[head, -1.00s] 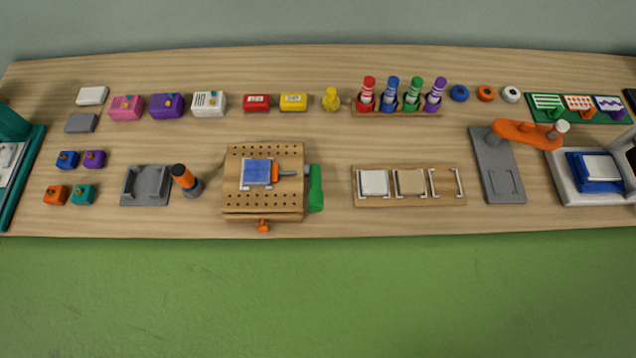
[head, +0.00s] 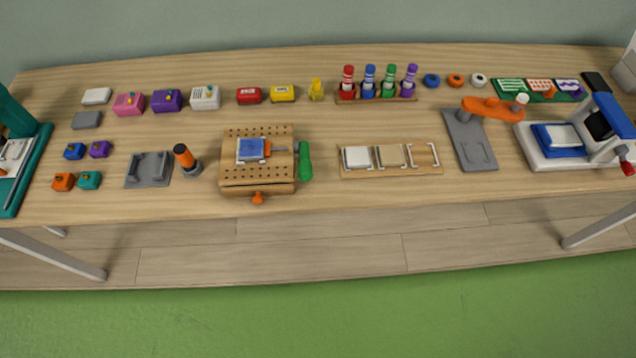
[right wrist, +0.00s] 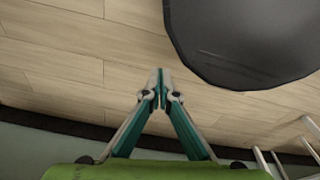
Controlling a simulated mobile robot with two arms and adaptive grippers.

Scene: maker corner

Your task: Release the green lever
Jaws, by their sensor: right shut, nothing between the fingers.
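The green lever (head: 305,161) stands at the right side of a wooden pegboard fixture (head: 232,178) on the table. A blue piece (head: 251,150) in a light frame lies on the fixture, and a grey rod with an orange part (head: 268,149) reaches from it toward the lever. An orange knob (head: 258,198) is at the fixture's front. My right gripper (right wrist: 160,72) shows only in the right wrist view, shut and empty, with wooden floor beyond it, away from the lever. My left gripper is not in view.
A wooden holder (head: 392,173) with several tiles lies to the right. The table's front edge runs just before the fixture. A dark rounded object (right wrist: 245,40) is near my right gripper.

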